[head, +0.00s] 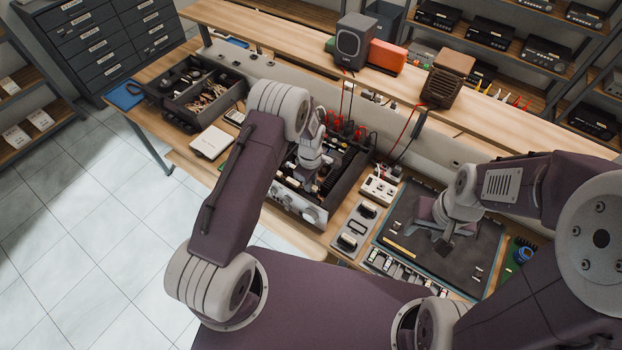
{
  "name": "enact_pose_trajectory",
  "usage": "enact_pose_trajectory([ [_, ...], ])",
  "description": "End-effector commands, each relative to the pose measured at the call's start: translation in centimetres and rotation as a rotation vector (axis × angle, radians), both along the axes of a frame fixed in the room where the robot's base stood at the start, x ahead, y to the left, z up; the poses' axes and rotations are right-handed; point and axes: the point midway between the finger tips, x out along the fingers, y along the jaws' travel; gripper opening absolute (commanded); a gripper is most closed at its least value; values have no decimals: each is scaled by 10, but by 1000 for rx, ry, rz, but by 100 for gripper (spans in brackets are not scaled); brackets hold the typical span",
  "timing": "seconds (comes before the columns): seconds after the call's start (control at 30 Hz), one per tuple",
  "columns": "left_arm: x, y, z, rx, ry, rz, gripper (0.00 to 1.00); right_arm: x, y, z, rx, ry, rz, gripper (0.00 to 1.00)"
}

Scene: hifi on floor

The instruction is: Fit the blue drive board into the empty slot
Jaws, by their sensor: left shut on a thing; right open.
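The open hi-fi unit (300,208) sits on the bench with its silver front and knobs facing me. Its dark inside holds boards, but their slots are too small to tell apart. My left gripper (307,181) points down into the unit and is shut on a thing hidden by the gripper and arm. I cannot make out a blue drive board or the empty slot. My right gripper (444,236) is open, low over the dark mat (470,262); I cannot tell whether it touches anything.
A parts drawer tray (190,112) and a cream box (211,142) stand left of the unit. A white power strip (379,189) and small trays (355,228) lie between unit and mat. A speaker (352,42) stands on the raised shelf. Much of the mat is bare.

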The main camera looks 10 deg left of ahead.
Motion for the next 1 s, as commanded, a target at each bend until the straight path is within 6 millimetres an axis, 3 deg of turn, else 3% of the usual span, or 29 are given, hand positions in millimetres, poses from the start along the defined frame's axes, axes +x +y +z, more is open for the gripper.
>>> enact_pose_trajectory([
  [0.4, 1, 0, -48, 0, -1, 0, 0, 1, 0, -34, 0, 0, 0, 49],
  [1.0, 1, 0, -50, 0, -1, 0, 0, 1, 0, -36, 0, 0, 0, 49],
])
